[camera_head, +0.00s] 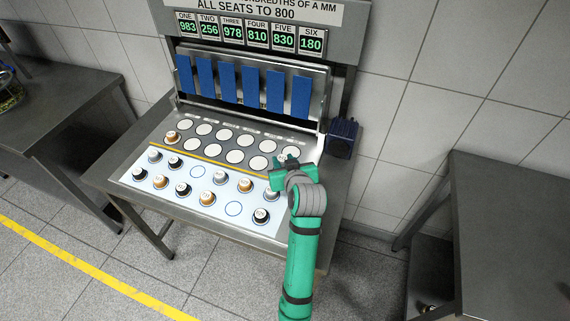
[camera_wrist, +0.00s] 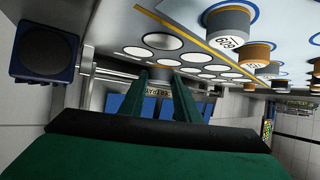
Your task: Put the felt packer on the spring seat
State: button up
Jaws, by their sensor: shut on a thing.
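My gripper (camera_head: 287,165) is over the right end of the sloping bench, at the rows of white round seats (camera_head: 260,162). In the wrist view its two fingers (camera_wrist: 164,72) are close together around a small grey round piece (camera_wrist: 163,62), apparently a packer; most of it is hidden, and I cannot read its label. I cannot tell whether it touches a seat. I cannot tell which seat is the spring seat.
A light panel (camera_head: 198,190) in front holds several grey, black and brown labelled packers and two empty outlined circles. Behind the seats are blue strips (camera_head: 228,82) under number displays (camera_head: 249,37). A dark blue box (camera_head: 342,138) stands close right of my gripper.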

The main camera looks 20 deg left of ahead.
jog(key=f, duration=0.1)
jog(key=w+f, duration=0.1)
jog(key=f, duration=0.1)
jog(key=shift+f, duration=0.15)
jog(key=shift+s+f, duration=0.15)
jog(key=shift+f, duration=0.15)
jog(key=shift+f, duration=0.2)
jog(key=o, duration=1)
jog(key=shift+d, duration=0.1)
jog(key=shift+r, duration=0.15)
jog(key=shift+s+r, duration=0.1)
jog(key=shift+r, duration=0.05)
jog(key=v, duration=1.1)
jog(key=shift+s+d+r, duration=0.15)
jog(key=shift+s, duration=0.1)
